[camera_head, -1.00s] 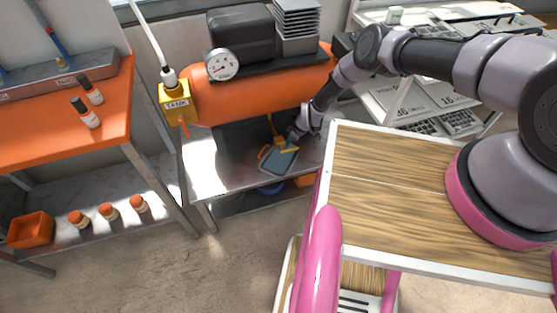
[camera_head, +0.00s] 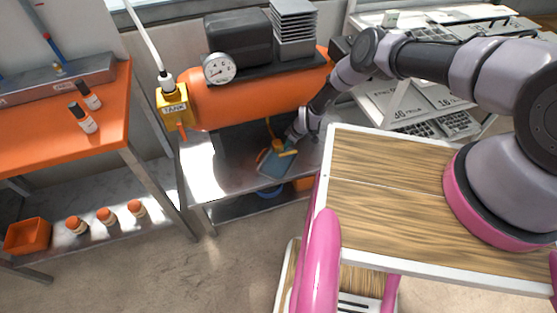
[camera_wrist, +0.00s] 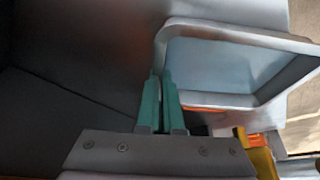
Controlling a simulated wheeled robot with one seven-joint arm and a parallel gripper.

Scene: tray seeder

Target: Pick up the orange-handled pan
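The pan (camera_head: 277,165) is a shallow blue-grey rectangular tray with a raised rim, over the metal table under the orange tank. Its pale inside (camera_wrist: 215,65) fills the upper right of the wrist view. My gripper (camera_wrist: 161,75) has two green fingers, close together at the rim's left corner. They appear shut on the thin rim, though the contact is partly hidden. Orange shows along the pan's lower edge; the handle is not clearly seen. In the head view my gripper is small and mostly hidden at the pan's upper right.
The orange tank (camera_head: 265,98) with a gauge (camera_head: 219,68) hangs close above. A yellow piece (camera_wrist: 258,152) lies near my gripper. A wooden-topped surface (camera_head: 400,165) is to the right, and an orange bench (camera_head: 60,135) with bottles is to the left. The metal table (camera_head: 230,177) has bare room left of the pan.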

